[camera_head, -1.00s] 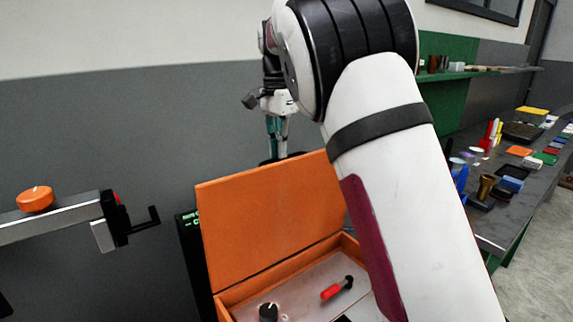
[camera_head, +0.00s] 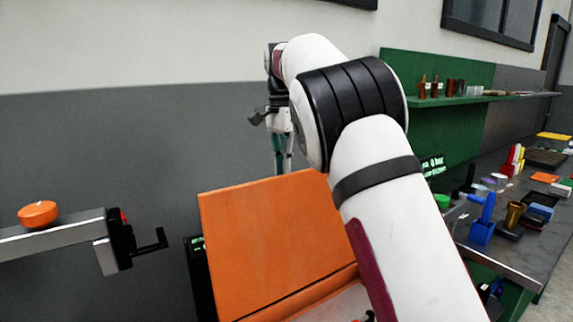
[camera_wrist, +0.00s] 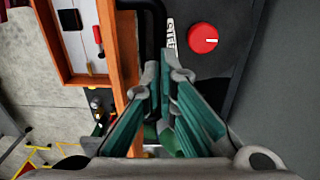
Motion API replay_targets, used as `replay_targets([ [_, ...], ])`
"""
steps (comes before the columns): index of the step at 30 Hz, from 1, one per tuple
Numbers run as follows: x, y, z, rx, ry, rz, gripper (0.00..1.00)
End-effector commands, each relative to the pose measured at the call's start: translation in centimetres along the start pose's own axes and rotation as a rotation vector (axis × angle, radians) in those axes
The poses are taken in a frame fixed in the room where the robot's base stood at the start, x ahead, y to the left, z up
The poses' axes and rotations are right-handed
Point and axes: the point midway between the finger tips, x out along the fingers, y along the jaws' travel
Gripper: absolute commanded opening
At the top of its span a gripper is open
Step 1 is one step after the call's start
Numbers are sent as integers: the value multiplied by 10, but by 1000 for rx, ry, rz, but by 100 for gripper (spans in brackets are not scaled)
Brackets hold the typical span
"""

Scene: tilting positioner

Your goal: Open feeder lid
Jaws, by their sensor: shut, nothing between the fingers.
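The orange feeder lid (camera_head: 270,245) stands raised on the open feeder box in the head view. In the wrist view the lid (camera_wrist: 121,50) shows nearly edge-on, with the open box (camera_wrist: 62,45) and its contents to its left. My gripper (camera_head: 283,168) points down behind the lid's top edge in the head view, its tips hidden by the lid. In the wrist view my gripper (camera_wrist: 165,78) has its teal fingers close together and empty, to the right of the lid. Whether a finger touches the lid, I cannot tell.
A red knob (camera_wrist: 203,39) on a dark panel lies right of my fingers. A rail with an orange knob (camera_head: 38,213) and a black crank (camera_head: 150,240) stands at left. A cluttered bench (camera_head: 500,250) is at right; a grey wall stands behind.

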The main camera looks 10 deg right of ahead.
Motion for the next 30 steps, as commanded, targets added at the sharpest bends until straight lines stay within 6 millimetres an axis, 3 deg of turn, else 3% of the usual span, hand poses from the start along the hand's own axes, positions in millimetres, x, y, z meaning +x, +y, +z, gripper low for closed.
replay_targets([
  [1,27,-8,5,-3,-16,32,12],
  [3,27,-8,5,-4,-16,32,28],
  [4,27,-8,5,-4,-16,31,30],
  [25,20,-3,1,2,-9,30,30],
  [30,16,8,1,3,-9,30,30],
])
